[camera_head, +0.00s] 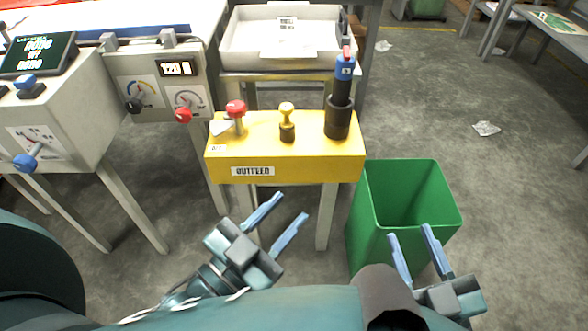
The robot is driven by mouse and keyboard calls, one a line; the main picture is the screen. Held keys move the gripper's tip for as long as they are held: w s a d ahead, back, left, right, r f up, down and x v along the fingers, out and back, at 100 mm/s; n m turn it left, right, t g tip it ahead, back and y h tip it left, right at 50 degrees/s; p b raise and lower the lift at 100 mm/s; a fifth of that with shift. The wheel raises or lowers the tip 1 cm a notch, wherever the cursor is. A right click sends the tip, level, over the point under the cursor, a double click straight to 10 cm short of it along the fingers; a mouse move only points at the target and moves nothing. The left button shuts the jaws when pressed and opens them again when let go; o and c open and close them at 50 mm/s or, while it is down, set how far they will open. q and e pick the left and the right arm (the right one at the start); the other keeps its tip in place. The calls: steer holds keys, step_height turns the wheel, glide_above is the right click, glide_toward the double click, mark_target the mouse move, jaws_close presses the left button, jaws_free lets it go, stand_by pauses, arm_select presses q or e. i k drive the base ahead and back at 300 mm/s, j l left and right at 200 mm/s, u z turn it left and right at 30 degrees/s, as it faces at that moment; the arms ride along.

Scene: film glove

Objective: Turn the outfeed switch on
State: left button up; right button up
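The yellow outfeed box (260,150) stands in the middle of the head view with an "OUTFEED" label (253,171) on its front. On its top are a red knob (236,108) at the left, a small yellow knob (287,110) on a dark base in the middle, and a tall dark stalk (339,118) with a blue and red top (345,67) at the right. I cannot tell which one is the switch or its setting. My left gripper (293,205) is open and empty, below and in front of the box. My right gripper (409,232) is open and empty over the green bin's front edge.
A green bin (365,225) stands right of the box. A white tray (245,38) is behind it. A grey panel with a red knob (183,115) and dials stands at the left, beside a control box with a blue knob (25,161). Paper scraps (486,128) lie on open floor at the right.

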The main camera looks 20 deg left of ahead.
mark_target(236, 109)
steer(key=k, duration=1)
